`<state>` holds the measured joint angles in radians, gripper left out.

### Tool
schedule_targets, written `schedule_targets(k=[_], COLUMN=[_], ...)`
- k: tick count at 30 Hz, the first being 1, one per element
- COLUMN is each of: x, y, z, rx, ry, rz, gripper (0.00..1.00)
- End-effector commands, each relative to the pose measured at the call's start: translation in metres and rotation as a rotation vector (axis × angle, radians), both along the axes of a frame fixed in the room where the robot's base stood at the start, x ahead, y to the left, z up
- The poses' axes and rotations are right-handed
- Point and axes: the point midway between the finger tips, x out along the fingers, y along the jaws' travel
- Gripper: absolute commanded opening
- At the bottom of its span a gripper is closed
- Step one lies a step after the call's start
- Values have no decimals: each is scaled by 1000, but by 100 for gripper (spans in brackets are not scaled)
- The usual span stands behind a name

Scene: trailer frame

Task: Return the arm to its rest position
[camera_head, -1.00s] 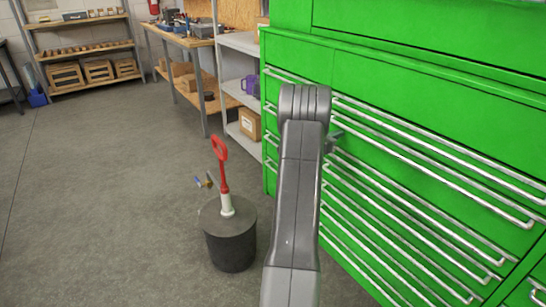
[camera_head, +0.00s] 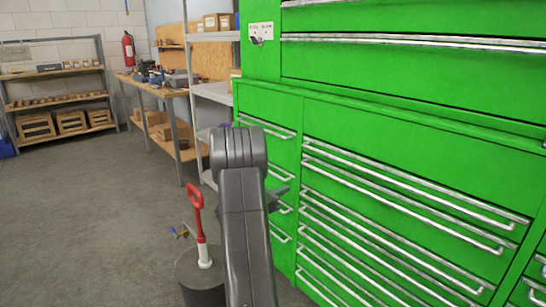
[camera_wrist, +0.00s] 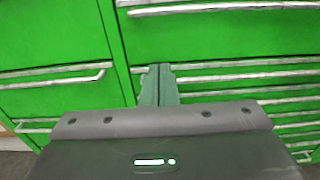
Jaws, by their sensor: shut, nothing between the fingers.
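My gripper (camera_wrist: 160,68) shows in the wrist view with its two fingers together and nothing between them. It points at the front of a green drawer cabinet. In the head view my arm rises from the bottom middle, and a small part of my gripper (camera_head: 279,194) sticks out to the right behind it. The rest of the gripper is hidden by the arm. I cannot tell how wide the gap to the cabinet is.
The green cabinet (camera_head: 400,125) with silver handles fills the right. A dark cylinder (camera_head: 201,280) with a red-handled tool (camera_head: 197,215) stands left of my arm. A workbench (camera_head: 160,85) and wooden shelves (camera_head: 55,75) stand farther back. The floor (camera_head: 80,215) at left is clear.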

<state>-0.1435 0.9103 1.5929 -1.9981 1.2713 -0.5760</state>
Motion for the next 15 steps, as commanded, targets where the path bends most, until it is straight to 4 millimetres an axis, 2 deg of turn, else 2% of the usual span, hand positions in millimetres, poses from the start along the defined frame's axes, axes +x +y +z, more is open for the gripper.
schedule_targets(k=[8, 15], x=[4, 28], y=[-6, -37], z=[0, -1], rx=[1, 1], ry=[-1, -2], rz=[-1, -3], gripper=[0, 0])
